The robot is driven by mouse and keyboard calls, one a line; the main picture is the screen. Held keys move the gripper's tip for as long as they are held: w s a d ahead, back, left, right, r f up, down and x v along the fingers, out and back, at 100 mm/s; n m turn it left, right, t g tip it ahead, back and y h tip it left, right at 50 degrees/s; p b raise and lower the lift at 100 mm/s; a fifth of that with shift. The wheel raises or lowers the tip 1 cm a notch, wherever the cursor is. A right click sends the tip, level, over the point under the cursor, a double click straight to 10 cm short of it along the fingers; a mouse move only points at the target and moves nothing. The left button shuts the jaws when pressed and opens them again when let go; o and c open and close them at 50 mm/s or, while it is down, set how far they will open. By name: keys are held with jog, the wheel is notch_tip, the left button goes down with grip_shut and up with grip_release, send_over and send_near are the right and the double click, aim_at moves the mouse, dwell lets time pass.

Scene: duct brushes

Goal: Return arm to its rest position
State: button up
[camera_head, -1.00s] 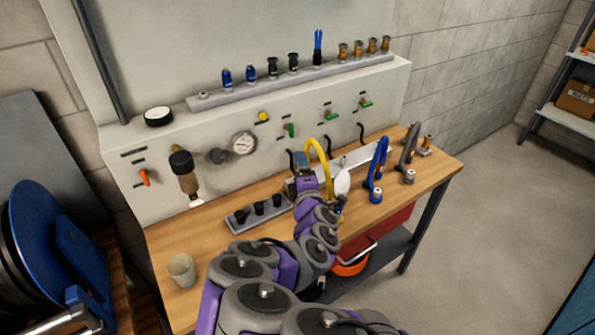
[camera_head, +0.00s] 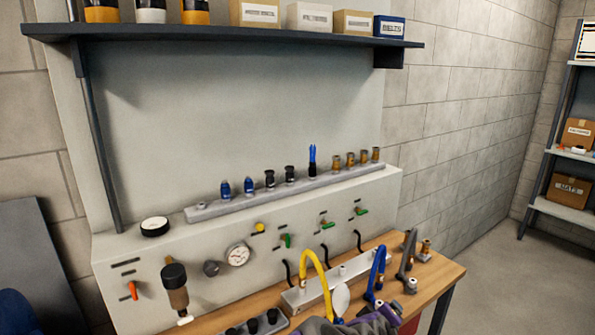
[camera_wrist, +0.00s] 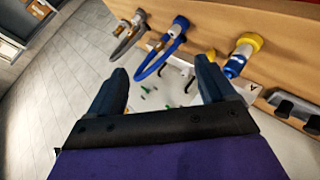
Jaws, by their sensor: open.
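My gripper (camera_wrist: 160,88) shows in the wrist view with its two dark fingers spread apart and nothing between them. Beyond it in that view are a blue hose (camera_wrist: 172,48), a grey hose (camera_wrist: 130,36) and a yellow-collared fitting (camera_wrist: 243,50) at the wooden bench edge. In the head view only a purple and grey part of my arm shows at the bottom, below the yellow hose (camera_head: 316,272); the gripper's fingers cannot be made out there. The blue hose (camera_head: 377,268) and grey hose (camera_head: 406,256) stand to the right on the bench.
The wooden bench (camera_head: 440,272) stands against a panel with a gauge (camera_head: 238,254) and valves. A rail (camera_head: 290,190) holds several fittings. A dark shelf (camera_head: 220,36) with boxes hangs above. A black holder (camera_head: 255,326) sits at the bottom. Open floor lies to the right.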

jog(key=s+a+r+m+g+y, duration=0.1)
jog(key=s+g, duration=0.4)
jog(key=s, duration=1.3)
jog(key=s+a+r+m+g+y, duration=0.1)
jog(key=s+a+m+g+y, duration=0.3)
jog(key=s, duration=1.4)
jog(key=shift+s+a+r+m+g, duration=0.15)
jog(key=shift+a+r+m+g, duration=0.25)
jog(key=shift+g, duration=0.8)
jog(key=shift+f, duration=0.15)
jog(key=shift+c, duration=0.5)
